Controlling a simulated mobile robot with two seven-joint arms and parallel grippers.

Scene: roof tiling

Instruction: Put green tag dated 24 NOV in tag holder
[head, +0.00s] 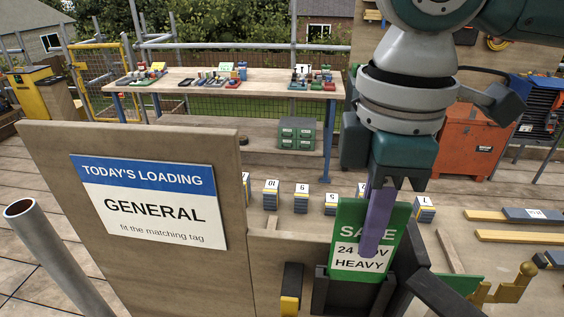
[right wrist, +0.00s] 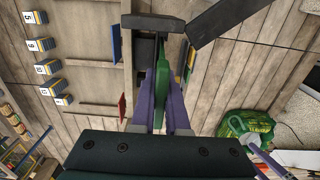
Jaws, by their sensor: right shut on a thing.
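The green tag (head: 345,235) reads "SAFE", "24 NOV" and "HEAVY", with the date partly covered by a finger. My right gripper (head: 376,240) is shut on its upper part, purple fingers pointing down. In the right wrist view the tag (right wrist: 162,82) shows edge-on between the fingers (right wrist: 162,125). The dark tag holder (head: 345,295) is at the tag's lower end, and its bar (right wrist: 152,22) shows beyond the tag in the wrist view. The tag's lower edge overlaps the holder in the head view; I cannot tell how deep it sits. My left gripper is out of view.
A board with a sign (head: 150,200) reading "TODAY'S LOADING GENERAL" stands at left. Numbered block stacks (head: 270,195) line the bench behind the holder. A green piece (head: 460,284) lies right of the holder. A grey pipe end (head: 20,208) rises at far left.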

